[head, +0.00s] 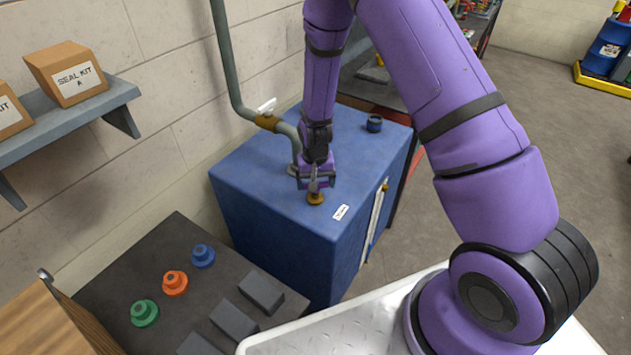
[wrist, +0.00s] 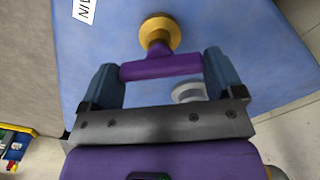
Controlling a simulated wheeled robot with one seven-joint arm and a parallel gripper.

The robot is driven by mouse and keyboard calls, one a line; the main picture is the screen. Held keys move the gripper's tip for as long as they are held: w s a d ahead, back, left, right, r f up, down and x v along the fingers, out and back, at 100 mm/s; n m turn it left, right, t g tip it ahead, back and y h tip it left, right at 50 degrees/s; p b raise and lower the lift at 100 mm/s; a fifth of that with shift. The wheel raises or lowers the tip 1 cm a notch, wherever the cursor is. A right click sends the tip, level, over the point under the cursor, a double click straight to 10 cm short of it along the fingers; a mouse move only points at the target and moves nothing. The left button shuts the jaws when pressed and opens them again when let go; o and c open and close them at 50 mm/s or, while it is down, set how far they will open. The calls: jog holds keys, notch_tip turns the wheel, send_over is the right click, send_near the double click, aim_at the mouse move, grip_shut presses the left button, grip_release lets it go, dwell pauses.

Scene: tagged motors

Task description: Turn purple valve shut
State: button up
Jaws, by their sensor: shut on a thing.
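The purple valve has a purple handle bar (wrist: 162,66) on a brass stem and base (wrist: 158,33), on top of the blue cabinet (head: 265,190). In the head view its brass base (head: 316,198) shows just below my gripper (head: 316,182). My gripper is shut on the handle. In the wrist view the fingers of my gripper (wrist: 162,82) press on the two ends of the bar. My gripper hides much of the handle in the head view.
A dark blue cap (head: 374,123) stands further back. A white label (head: 340,212) lies near the front edge. A bench (head: 140,255) holds green, orange and blue knobs.

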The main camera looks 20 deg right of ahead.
jog(key=n, duration=0.5)
jog(key=shift+n, duration=2.5)
jog(key=o, duration=0.7)
notch_tip(320, 180, up, 11)
jog(key=shift+f, duration=0.1)
